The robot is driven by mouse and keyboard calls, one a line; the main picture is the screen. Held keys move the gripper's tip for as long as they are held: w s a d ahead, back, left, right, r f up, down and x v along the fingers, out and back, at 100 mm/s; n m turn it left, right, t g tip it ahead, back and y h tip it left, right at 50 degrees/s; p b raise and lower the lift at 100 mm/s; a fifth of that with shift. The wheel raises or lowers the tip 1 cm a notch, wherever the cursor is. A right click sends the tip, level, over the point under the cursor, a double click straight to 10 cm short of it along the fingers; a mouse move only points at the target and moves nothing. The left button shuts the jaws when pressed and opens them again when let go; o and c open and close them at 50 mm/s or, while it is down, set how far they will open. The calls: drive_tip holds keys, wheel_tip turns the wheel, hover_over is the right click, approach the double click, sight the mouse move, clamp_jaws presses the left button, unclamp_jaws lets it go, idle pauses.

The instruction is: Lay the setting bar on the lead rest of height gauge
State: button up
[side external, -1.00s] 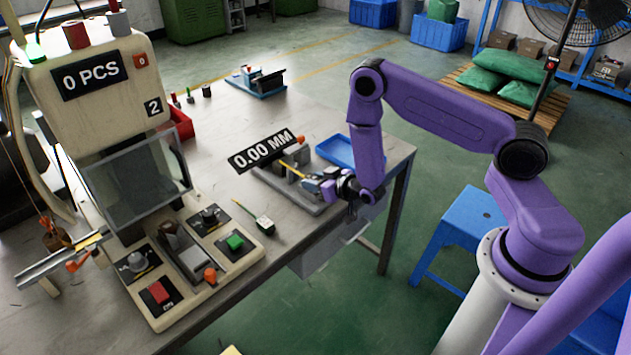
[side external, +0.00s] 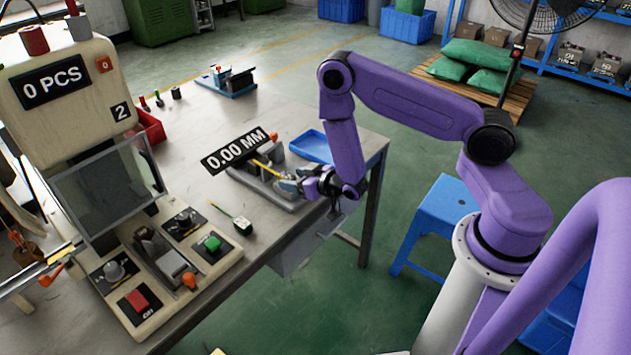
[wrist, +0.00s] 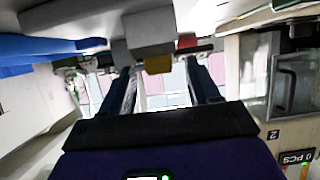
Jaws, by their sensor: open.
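The height gauge (side external: 262,190) lies on the bench near its right front edge, with a grey base and a floating 0.00 MM readout (side external: 236,150). A thin yellow bar (side external: 264,166), which looks like the setting bar, lies at the gauge, pointing toward my gripper. I cannot tell what supports it. My gripper (side external: 290,186) is low at the gauge's right end. In the wrist view my open fingers (wrist: 165,82) stand apart, with a yellow end (wrist: 158,64) beyond the gap, below a grey block (wrist: 149,30). The lead rest cannot be made out.
A blue tray (side external: 312,147) lies behind the gauge. A red bin (side external: 150,128) and a blue-based fixture (side external: 232,82) are farther back.

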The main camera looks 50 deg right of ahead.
drive_tip(key=v, duration=0.9)
drive_tip(key=s+a+r+n+g+y, duration=0.25)
drive_tip(key=s+a+r+g, duration=0.2)
drive_tip(key=a, duration=0.35)
drive_tip(key=s+a+r+n+g+y, duration=0.25)
drive_tip(key=s+a+g, duration=0.2)
drive_tip(key=a, duration=0.25)
drive_tip(key=s+d+r+n+g+h, duration=0.2)
drive_tip(key=s+d+r+n, duration=0.1)
drive_tip(key=s+r, duration=0.3)
drive_tip(key=s+d+r+n+g+h, duration=0.2)
drive_tip(key=s+d+r+n, duration=0.2)
drive_tip(key=s, duration=0.6)
wheel_tip(320, 180, up, 2)
drive_tip(key=shift+s+d+r+n+h, duration=0.1)
drive_tip(key=shift+s+d+n+h, duration=0.1)
drive_tip(key=shift+d+n+h, duration=0.15)
